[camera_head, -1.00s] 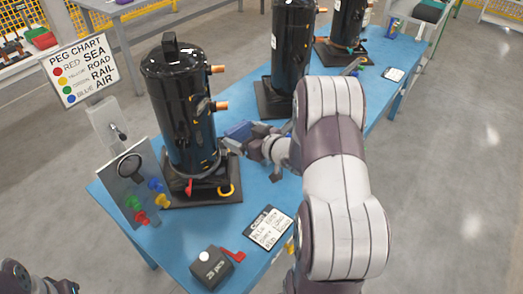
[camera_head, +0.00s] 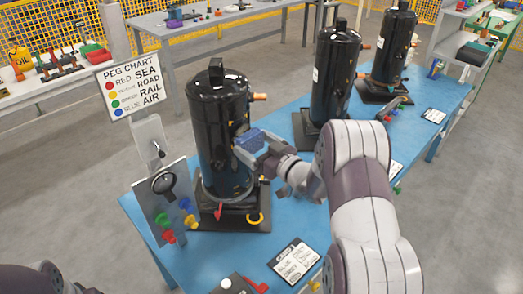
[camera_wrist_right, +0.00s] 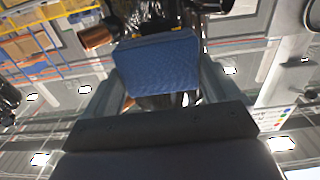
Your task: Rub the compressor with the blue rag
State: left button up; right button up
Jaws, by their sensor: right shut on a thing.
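The nearest black compressor (camera_head: 222,115) stands upright on a dark base plate at the near part of the blue table. My right gripper (camera_head: 262,148) is shut on the blue rag (camera_head: 250,140), which is at the right side of this compressor. In the right wrist view the blue rag (camera_wrist_right: 157,65) fills the space between the fingers, with the dark compressor and a copper stub behind it. I cannot tell whether the rag touches the compressor. Only part of my left arm shows at the bottom left of the head view; its gripper is not visible.
Two more black compressors (camera_head: 335,75) (camera_head: 393,45) stand farther along the blue table (camera_head: 295,215). A peg chart sign (camera_head: 131,82) and a panel with coloured pegs (camera_head: 165,200) stand at the left. A note card (camera_head: 294,262) lies in front.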

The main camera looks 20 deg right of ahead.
aim_at(240, 124)
jog(key=shift+x, duration=1.05)
dwell(0.5)
notch_tip(240, 124, up, 4)
jog(key=p, duration=0.2)
jog(key=shift+s+r+p, duration=0.1)
jog(key=shift+s+p, duration=0.05)
jog(key=shift+p, duration=0.25)
notch_tip(240, 124, down, 4)
jog(key=b, duration=0.3)
jog(key=shift+b, duration=0.35)
jog(key=shift+s+d, duration=0.1)
jog(key=shift+s, duration=0.05)
jog(key=shift+p+v, duration=0.6)
jog(key=shift+v, duration=1.85)
